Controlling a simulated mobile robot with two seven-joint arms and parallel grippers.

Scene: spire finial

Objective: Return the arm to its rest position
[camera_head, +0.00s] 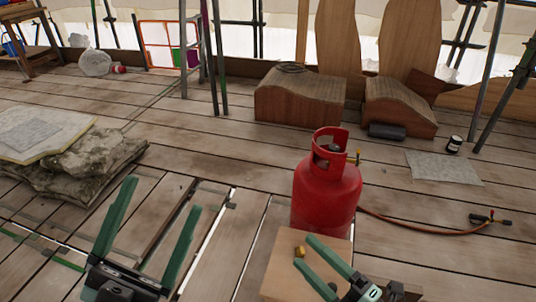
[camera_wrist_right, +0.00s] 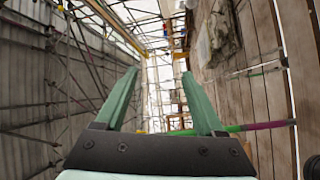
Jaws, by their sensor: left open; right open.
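My left gripper (camera_head: 164,193) is open and empty, with its green fingers spread above the plank deck at the lower left of the head view. My right gripper (camera_head: 303,250) is at the bottom middle of the head view, over a light wooden box (camera_head: 281,265).
A red gas cylinder (camera_head: 326,190) stands just behind the box, with a hose (camera_head: 420,229) running right to a torch (camera_head: 490,218). Stone slabs (camera_head: 88,168) lie at the left. Two curved wooden blocks (camera_head: 300,97) stand farther back. The middle deck is clear.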

